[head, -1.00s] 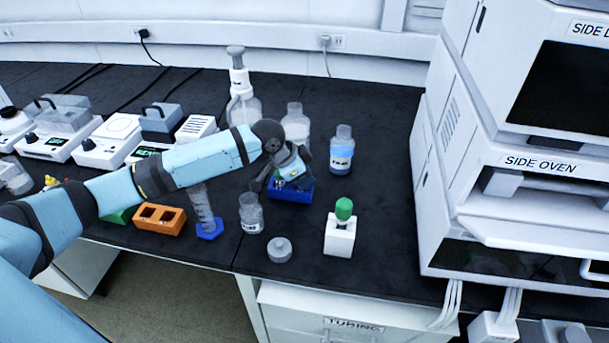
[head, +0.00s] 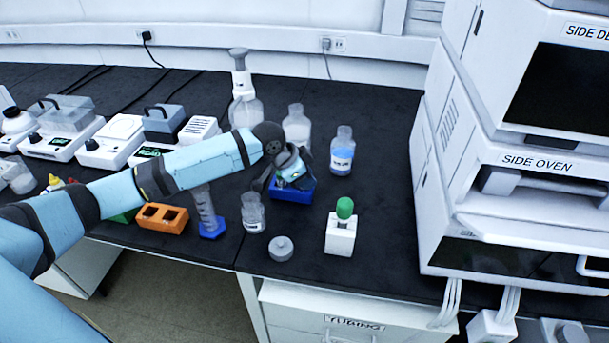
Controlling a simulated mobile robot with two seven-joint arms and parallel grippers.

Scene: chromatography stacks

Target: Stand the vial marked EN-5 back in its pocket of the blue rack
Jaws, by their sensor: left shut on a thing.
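The blue rack (head: 294,194) stands on the dark bench right of the middle of the head view. My left gripper (head: 284,182) is directly over the rack, pointing down, and its wrist hides much of the rack's top. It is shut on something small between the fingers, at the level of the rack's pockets. I cannot read a marking there, so the EN-5 label is not visible. I cannot tell whether the held thing is inside a pocket or just above it. My right gripper is not in view.
Close by stand an open glass jar (head: 253,214), a grey lid (head: 281,248), a white block with a green-topped item (head: 341,228), a blue-labelled bottle (head: 342,152) and a cylinder on a blue foot (head: 210,214). An orange rack (head: 162,218) is left. The side oven (head: 530,165) bounds the right.

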